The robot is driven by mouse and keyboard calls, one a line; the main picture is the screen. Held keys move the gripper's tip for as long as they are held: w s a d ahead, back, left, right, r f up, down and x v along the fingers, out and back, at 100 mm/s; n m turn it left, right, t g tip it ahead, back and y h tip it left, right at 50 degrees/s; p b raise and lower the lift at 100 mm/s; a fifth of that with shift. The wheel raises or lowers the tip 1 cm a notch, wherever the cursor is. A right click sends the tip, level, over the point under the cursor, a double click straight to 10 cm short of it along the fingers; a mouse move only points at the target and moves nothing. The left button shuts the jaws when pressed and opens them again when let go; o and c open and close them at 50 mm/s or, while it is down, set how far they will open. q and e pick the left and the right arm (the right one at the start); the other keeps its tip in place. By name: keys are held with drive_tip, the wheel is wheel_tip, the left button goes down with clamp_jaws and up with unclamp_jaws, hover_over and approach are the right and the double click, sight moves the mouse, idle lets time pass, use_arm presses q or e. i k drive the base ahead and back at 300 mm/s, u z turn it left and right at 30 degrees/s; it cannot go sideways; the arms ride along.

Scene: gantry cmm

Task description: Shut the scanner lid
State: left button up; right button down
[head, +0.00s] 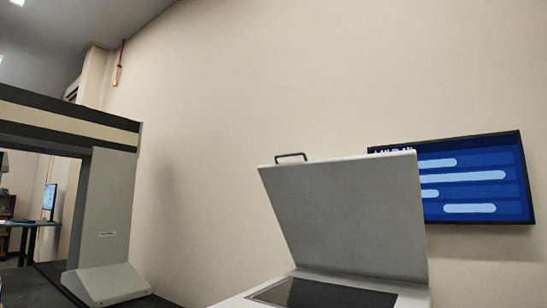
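The scanner lid (348,215) is a light grey panel. It stands open, raised steeply above the scanner body (412,297) and leaning back a little. A dark handle (291,156) sits on its top edge at the left. The scanner's dark glass bed (322,294) shows below the lid and is uncovered. The lower part of the scanner is cut off by the bottom of the head view. Neither of my grippers is in view.
A large grey gantry frame (108,215) with a beam stands at the left. A blue wall screen (475,180) hangs behind the lid at the right. A desk with a monitor (49,197) shows far back at the left. The air around the lid is clear.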

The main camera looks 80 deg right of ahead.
sight(360, 214)
drive_tip(key=z, duration=2.05)
